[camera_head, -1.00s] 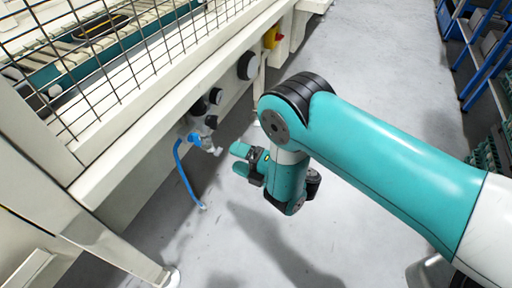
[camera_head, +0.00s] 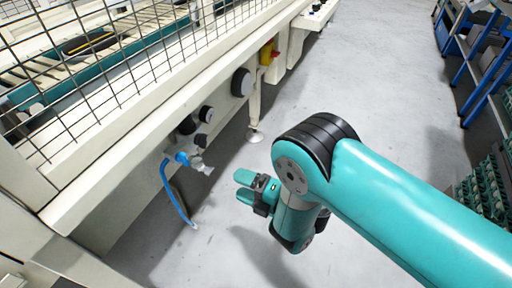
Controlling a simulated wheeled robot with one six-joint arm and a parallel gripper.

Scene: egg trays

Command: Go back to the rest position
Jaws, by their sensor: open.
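My gripper (camera_head: 243,186) is at the end of my teal arm, near the middle of the head view. Its two teal fingers point left, toward the machine, and are apart with nothing between them. It hangs over the bare grey floor, to the right of a blue hose on the machine's side and apart from it. My arm's elbow and wrist hide part of the floor behind them.
A cream machine (camera_head: 118,160) with a wire mesh guard (camera_head: 90,75) runs along the left. A blue hose (camera_head: 172,195) hangs from its side. Blue shelving (camera_head: 478,95) and stacked green trays (camera_head: 487,190) stand at the right. Open floor (camera_head: 375,80) lies between.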

